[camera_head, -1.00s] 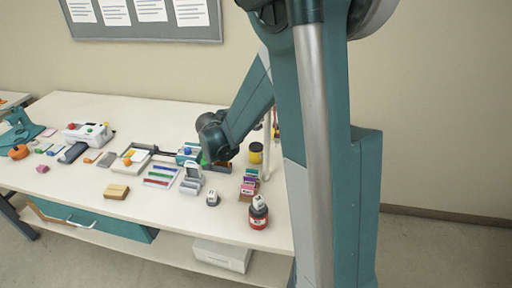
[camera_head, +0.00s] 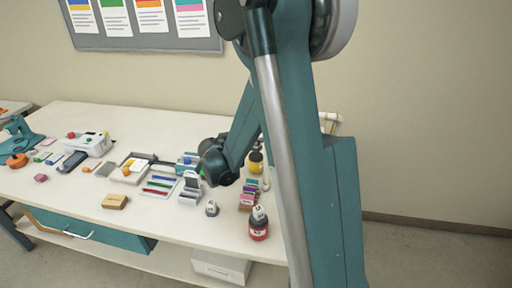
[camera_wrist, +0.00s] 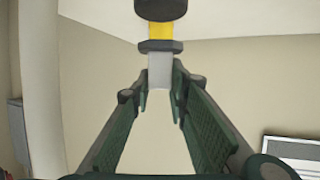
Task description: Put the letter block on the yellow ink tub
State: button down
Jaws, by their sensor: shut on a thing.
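My gripper (camera_wrist: 160,88) is shut on a small light-grey block (camera_wrist: 160,70), the letter block; no letter shows on the side I see. In the wrist view the block lines up with the dark lid of the yellow ink tub (camera_wrist: 160,31), which appears upside down. Block and lid meet in the picture; I cannot tell whether they touch. In the head view the yellow ink tub (camera_head: 256,157) stands near the table's right end, just right of my wrist. My fingers and the held block are hidden there behind my arm.
A red tub (camera_head: 259,229) with a white block on top stands near the front edge. A small grey piece (camera_head: 212,209) with a white top is left of it. The table's front left is clearer.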

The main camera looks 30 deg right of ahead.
jog(key=shift+f, duration=0.1)
jog(key=shift+f+b, duration=0.35)
jog(key=shift+f, duration=1.4)
jog(key=shift+f, duration=0.2)
jog(key=c, duration=2.2)
grip_release()
jog(key=shift+c, duration=0.2)
jog(key=shift+r, duration=0.15)
jog(key=shift+r, duration=0.1)
jog(key=p+v, duration=0.1)
jog(key=v, duration=1.1)
